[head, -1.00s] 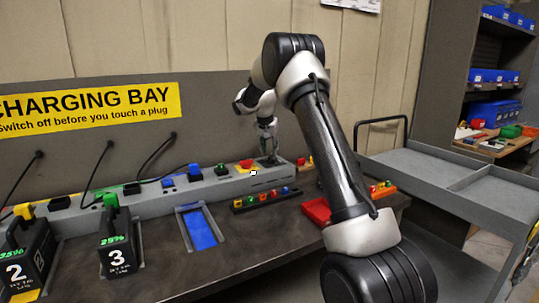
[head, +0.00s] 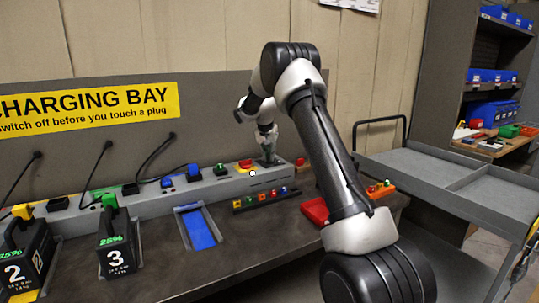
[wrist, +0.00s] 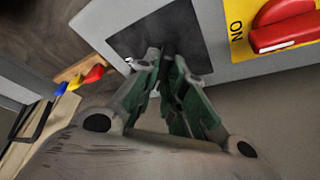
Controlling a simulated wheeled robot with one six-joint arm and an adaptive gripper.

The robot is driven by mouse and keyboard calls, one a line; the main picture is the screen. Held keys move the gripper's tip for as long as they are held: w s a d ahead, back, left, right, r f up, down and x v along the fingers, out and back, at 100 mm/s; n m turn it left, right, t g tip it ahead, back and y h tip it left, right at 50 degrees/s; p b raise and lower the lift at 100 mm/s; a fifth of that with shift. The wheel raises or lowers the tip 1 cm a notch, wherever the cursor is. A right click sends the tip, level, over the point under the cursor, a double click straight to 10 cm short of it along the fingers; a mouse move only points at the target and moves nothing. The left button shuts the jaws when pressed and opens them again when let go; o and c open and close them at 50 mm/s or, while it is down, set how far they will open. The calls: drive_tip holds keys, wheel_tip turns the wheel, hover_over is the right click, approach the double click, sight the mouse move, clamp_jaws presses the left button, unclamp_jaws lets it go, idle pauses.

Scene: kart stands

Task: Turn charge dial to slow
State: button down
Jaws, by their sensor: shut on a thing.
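My gripper (head: 268,158) is at the right end of the long grey charging rail (head: 140,212), pointing down at its top. In the wrist view my gripper (wrist: 166,62) has its green-padded fingers closed together over a dark square plate (wrist: 130,36). The charge dial is mostly hidden between the fingertips; only something dark shows there, so its setting cannot be read. A red rotary switch (wrist: 284,24) on a yellow plate marked "ON" is beside the dark plate, apart from the fingers. It also shows in the head view (head: 246,163).
Packs 2 (head: 22,262) and 3 (head: 116,245) stand at the left, with cables behind. A blue-floored bay (head: 201,230), a row of coloured pegs (head: 268,198) and a red tray (head: 315,211) are in front of the rail. A grey cart (head: 440,172) stands right.

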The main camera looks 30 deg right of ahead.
drive_tip(key=n, duration=0.2)
drive_tip(key=n+t+y, duration=0.1)
drive_tip(key=n, duration=0.1)
drive_tip(key=shift+d+n+y, duration=0.15)
drive_tip(key=shift+n+y, duration=0.15)
drive_tip(key=shift+s+n+y, duration=0.1)
drive_tip(key=shift+n+y, duration=0.8)
drive_tip(key=shift+n, duration=1.3)
drive_tip(key=shift+f, duration=0.1)
drive_tip(key=c, duration=1.5)
unclamp_jaws()
drive_tip(key=v, duration=1.2)
